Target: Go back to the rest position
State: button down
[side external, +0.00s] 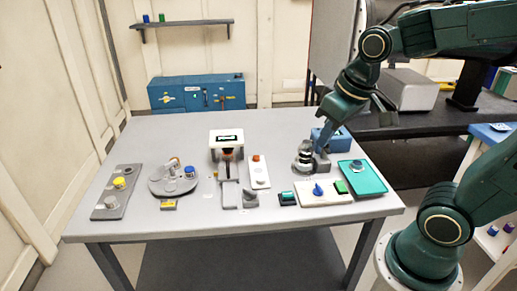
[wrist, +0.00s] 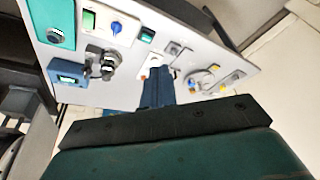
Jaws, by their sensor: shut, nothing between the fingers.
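My gripper (side external: 321,149) hangs from my green arm over the back right part of the grey table (side external: 190,135). Its blue fingers are together with nothing between them. In the side view the fingertips overlap a grey and black fixture (side external: 304,155) and the blue box (side external: 341,142); I cannot tell how high above them they are. In the wrist view the shut fingers (wrist: 157,72) point towards the tabletop, with the white plate with an orange button (side external: 258,170) near their tips.
A teal tray (side external: 371,184) and a white panel with a blue knob (side external: 310,199) lie front right. A round tray (side external: 160,187) with vials and a grey knob panel (side external: 110,207) are left. A dark bench (side external: 420,122) stands behind right.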

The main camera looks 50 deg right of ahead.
jog(key=s+a+r+n+t, duration=0.1)
jog(key=s+r, duration=0.1)
jog(key=s, duration=0.5)
jog(key=shift+s+a+r+t, duration=0.15)
jog(key=shift+a+r+t, duration=0.15)
jog(key=shift+t, duration=0.1)
